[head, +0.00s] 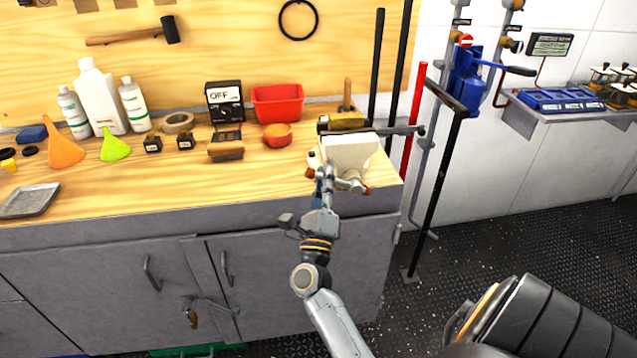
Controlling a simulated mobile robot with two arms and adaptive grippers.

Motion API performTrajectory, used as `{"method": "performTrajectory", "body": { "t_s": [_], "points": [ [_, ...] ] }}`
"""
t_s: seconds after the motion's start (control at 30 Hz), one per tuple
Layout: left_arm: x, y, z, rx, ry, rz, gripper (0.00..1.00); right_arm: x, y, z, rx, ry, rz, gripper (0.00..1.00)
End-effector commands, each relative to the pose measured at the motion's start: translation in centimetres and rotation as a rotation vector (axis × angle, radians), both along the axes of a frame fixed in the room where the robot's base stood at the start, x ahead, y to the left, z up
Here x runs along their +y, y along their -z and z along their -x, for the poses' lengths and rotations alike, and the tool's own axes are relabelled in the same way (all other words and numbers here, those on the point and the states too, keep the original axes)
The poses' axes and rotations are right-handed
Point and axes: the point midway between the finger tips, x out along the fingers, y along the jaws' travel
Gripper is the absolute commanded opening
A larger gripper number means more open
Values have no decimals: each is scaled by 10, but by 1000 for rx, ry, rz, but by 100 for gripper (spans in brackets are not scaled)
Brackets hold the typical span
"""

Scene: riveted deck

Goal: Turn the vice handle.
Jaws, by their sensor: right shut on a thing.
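The vice (348,152) is a cream-coloured body at the right front corner of the wooden bench. The vice handle (367,190) is a thin bar with reddish-brown knobs at its ends, low on the front side of the vice. My right gripper (324,180) reaches up from below in front of the bench and is shut on the handle near its left end. The fingers partly hide the bar and the front of the vice. My left gripper is not in view.
The workbench (150,200) carries bottles, funnels and a red bin (278,104) left of the vice. A black T-handled pole (436,185) stands just right of the bench. A blue pump (467,80) hangs on the wall. Dark deck lies open at right.

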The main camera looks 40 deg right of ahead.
Motion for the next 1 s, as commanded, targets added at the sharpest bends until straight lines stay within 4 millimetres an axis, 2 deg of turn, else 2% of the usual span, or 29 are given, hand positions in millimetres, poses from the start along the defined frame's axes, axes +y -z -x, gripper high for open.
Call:
{"method": "performTrajectory", "body": {
  "t_s": [0.13,0.83,0.87,0.9,0.97,1.0],
  "points": [
    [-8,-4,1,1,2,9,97,-3,-8,3,-45,6,-61,0],
    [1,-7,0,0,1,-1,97,-7,-11,6,-79,9,-117,0],
    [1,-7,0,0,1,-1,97,-7,-11,6,-79,9,-117,15],
    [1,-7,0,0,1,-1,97,-7,-11,6,-79,9,-117,23],
    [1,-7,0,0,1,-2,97,-7,-11,6,-79,9,-116,35],
    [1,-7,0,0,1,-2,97,-7,-10,6,-78,9,-116,36]
  ]
}}
